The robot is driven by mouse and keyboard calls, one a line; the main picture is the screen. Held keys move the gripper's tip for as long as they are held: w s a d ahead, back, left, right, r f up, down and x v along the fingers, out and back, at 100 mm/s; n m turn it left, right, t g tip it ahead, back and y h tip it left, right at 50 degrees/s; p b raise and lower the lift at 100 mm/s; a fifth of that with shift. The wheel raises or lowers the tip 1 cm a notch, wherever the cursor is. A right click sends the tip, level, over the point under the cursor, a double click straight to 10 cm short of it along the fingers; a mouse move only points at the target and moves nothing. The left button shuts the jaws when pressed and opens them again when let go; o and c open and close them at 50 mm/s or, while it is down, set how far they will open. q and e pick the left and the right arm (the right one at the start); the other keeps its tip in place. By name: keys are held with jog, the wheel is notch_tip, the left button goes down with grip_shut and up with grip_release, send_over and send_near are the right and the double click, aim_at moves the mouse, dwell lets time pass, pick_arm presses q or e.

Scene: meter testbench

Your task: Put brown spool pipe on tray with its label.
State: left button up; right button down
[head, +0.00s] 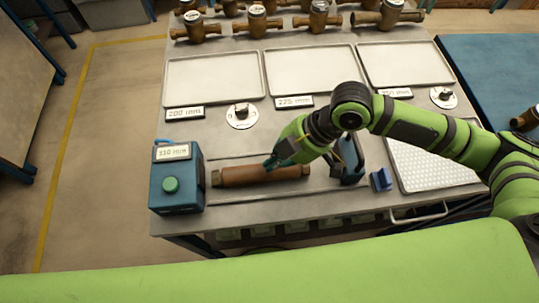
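The brown spool pipe (248,175) lies between two rails on the bench, just right of a teal box with a green button (171,185). The box's small display (173,152) shows a mm reading too small to read surely. My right gripper (275,163) reaches down over the pipe's right half, its tips at the pipe's upper side. Whether its fingers grip the pipe cannot be told. Three empty trays stand behind: left (214,80), middle (311,72), right (405,64). Their labels seem to read 200 mm (185,113), 225 mm (294,102) and 250 mm (396,93). My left gripper is not in view.
A dark teal bench fixture (348,165) stands right of the pipe, with a small blue block (381,180) beside it. A white textured tray (430,168) lies under my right arm. Round plates (242,116) sit before the trays. Several brass meters (257,22) line the back.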

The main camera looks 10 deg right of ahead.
jog(key=shift+r, duration=0.3)
jog(key=b, duration=0.4)
send_near(309, 165)
jog(key=x, duration=0.5)
jog(key=shift+a, duration=0.2)
jog(key=shift+d, duration=0.55)
